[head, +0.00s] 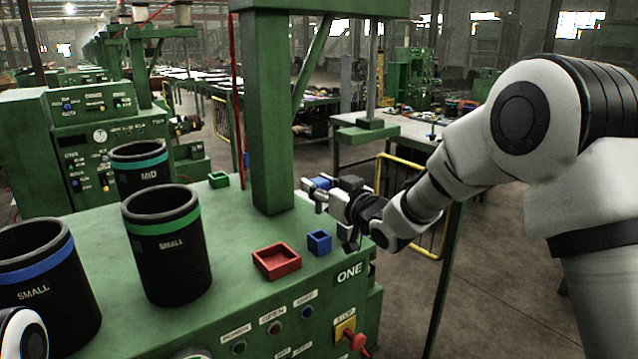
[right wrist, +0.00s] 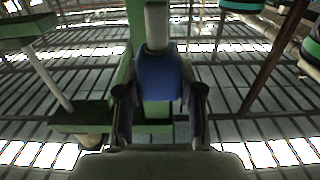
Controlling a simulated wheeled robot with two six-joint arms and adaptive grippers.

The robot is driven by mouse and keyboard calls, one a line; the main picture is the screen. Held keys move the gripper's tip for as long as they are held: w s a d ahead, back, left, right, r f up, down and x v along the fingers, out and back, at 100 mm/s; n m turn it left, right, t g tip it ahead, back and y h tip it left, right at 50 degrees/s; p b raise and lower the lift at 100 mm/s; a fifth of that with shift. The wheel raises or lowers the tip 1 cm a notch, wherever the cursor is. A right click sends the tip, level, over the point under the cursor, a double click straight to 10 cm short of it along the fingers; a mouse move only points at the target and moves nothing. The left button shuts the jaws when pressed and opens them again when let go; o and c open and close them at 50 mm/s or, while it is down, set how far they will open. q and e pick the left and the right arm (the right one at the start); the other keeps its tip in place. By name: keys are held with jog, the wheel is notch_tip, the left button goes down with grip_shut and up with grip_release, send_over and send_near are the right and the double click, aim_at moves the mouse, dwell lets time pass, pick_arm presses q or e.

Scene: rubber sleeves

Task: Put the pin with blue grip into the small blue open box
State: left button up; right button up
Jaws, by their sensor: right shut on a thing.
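The pin with blue grip (head: 321,183) is held in my right gripper (head: 314,191), above the machine's green top. In the right wrist view the pin's blue grip (right wrist: 158,76) sits between the two dark fingers of the right gripper (right wrist: 159,100), with its pale metal end pointing away from the palm. The small blue open box (head: 319,243) stands on the green top near its right edge, below the gripper and apart from it. Its inside shows only partly. My left gripper is out of view; only a white arm part shows at the lower left.
A red open box (head: 276,262) stands left of the blue box, and a small green open box (head: 218,180) farther back. A green post (head: 264,110) rises behind. Black banded sleeves, including a green-banded one (head: 165,250), fill the left side.

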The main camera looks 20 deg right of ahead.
aim_at(321, 208)
jog(key=shift+w+f+b, duration=0.3)
jog(key=shift+f+b, duration=0.05)
jog(key=shift+f, duration=0.45)
jog(key=shift+s+f+b, duration=0.25)
jog(key=shift+f+b, duration=0.25)
jog(key=shift+f, duration=0.15)
jog(key=shift+w+f+b, duration=0.15)
jog(key=shift+f+b, duration=0.65)
jog(key=shift+f, duration=0.3)
jog(key=shift+f+b, duration=1.3)
jog(key=shift+f, duration=0.4)
jog(key=o, duration=1.2)
